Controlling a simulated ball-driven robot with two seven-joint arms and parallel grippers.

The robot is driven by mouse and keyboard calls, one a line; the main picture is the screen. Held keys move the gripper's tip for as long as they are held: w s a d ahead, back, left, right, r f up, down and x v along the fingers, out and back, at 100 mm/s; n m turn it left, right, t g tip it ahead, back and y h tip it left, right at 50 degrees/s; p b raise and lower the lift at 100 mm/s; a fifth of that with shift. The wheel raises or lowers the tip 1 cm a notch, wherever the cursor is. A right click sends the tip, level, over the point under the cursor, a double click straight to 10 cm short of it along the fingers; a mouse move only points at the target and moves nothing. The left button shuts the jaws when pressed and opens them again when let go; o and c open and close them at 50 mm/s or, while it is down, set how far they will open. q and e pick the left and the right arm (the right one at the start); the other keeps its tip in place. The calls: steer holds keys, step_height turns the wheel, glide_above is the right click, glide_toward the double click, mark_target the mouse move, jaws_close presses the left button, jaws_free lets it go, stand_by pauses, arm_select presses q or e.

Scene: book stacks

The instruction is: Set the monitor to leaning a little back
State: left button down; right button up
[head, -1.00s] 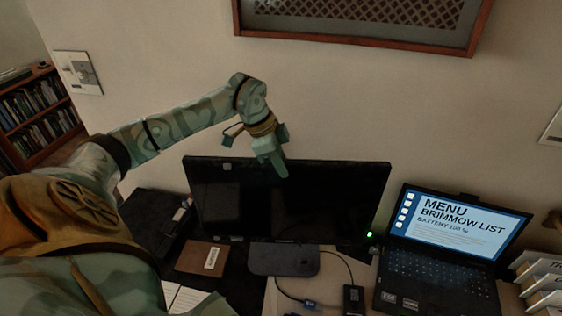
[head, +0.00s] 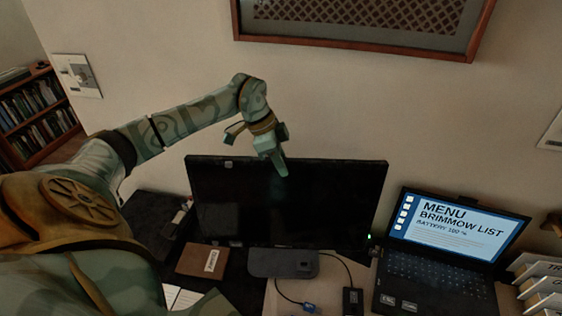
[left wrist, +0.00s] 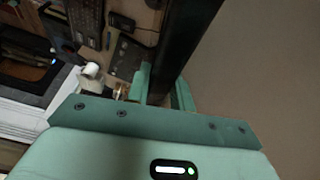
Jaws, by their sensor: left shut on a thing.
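The black monitor (head: 330,205) stands on its dark base (head: 283,263) on the desk, its dark screen toward me. A small green light shows at its lower right corner. My left gripper (head: 278,165) reaches down from above onto the middle of the monitor's top edge. It is shut on that edge. In the left wrist view the monitor (left wrist: 190,45) runs as a dark slab between the two green fingers (left wrist: 162,92). The far side of the monitor is hidden in the head view. My right gripper is not in view.
An open laptop (head: 440,250) stands right of the monitor, with books (head: 540,285) beyond it. The wall (head: 330,110) rises close behind, with a framed panel (head: 355,22) above.

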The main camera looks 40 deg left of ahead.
arm_select(q)
steer(key=shift+w+a, duration=0.1)
steer(key=shift+a, duration=0.05)
steer(key=c, duration=1.2)
jaws_free()
steer(key=shift+w+f, duration=0.1)
steer(key=shift+c, duration=0.2)
steer(key=shift+a, duration=0.1)
steer(key=p+v, duration=0.6)
steer(key=v, duration=0.2)
steer(key=shift+w, duration=0.1)
steer(key=p+v, duration=0.6)
steer(key=v, duration=0.4)
steer(key=shift+a+r+p, duration=0.2)
steer(key=shift+r+p, duration=0.2)
steer(key=shift+w, duration=0.1)
